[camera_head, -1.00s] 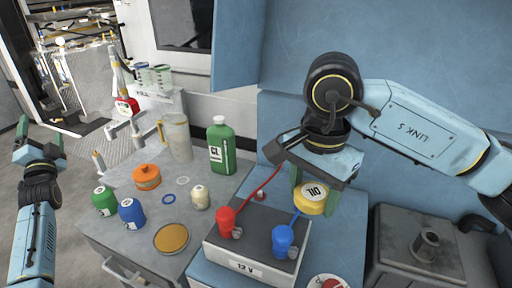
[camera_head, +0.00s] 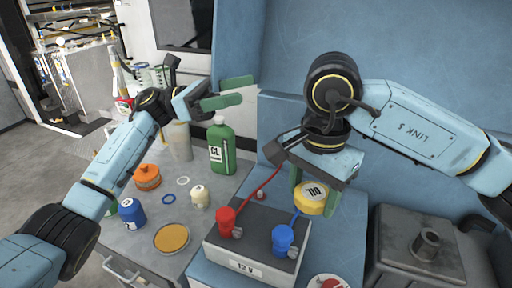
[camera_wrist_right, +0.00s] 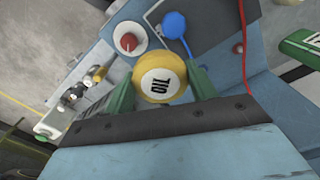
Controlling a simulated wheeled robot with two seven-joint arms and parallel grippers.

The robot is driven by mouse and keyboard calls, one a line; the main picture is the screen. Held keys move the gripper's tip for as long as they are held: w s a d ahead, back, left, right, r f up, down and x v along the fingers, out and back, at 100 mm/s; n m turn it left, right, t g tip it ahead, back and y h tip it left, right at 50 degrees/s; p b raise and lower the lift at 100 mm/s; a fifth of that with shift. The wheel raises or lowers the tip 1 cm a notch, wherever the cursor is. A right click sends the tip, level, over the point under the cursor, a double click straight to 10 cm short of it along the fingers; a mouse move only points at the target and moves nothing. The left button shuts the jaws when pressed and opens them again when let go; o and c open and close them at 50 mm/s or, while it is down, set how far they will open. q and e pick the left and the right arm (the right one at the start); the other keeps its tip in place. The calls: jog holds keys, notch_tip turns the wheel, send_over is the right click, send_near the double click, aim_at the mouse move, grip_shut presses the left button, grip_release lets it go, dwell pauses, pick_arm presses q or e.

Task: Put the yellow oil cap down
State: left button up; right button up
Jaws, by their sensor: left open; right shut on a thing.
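The yellow oil cap (camera_head: 312,197) has a white top marked OIL. My right gripper (camera_head: 318,192) is shut on it, above the blue bench behind the 12 V battery. In the right wrist view the cap (camera_wrist_right: 163,79) sits between the green fingers of the right gripper (camera_wrist_right: 162,84). What lies directly under the cap is hidden. My left gripper (camera_head: 238,93) is open and empty, its green fingers apart, above the green CL bottle (camera_head: 221,146).
The 12 V battery (camera_head: 250,268) carries red (camera_head: 226,221) and blue (camera_head: 283,241) terminal caps with cables. An orange pot (camera_head: 147,177), blue bottle (camera_head: 131,213), cream bottle (camera_head: 200,196) and amber dish (camera_head: 171,238) stand on the grey table. A grey metal box (camera_head: 425,250) is at right.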

pick_arm(q)
jog(key=s+d+f+m+g+y, duration=0.3)
jog(key=s+d+f+m+y, duration=0.1)
jog(key=f+y, duration=0.15)
jog(key=m+g+y, duration=0.1)
jog(key=y, duration=0.3)
send_near(299, 184)
jog(key=x, duration=1.2)
jog(key=shift+w+f, duration=0.1)
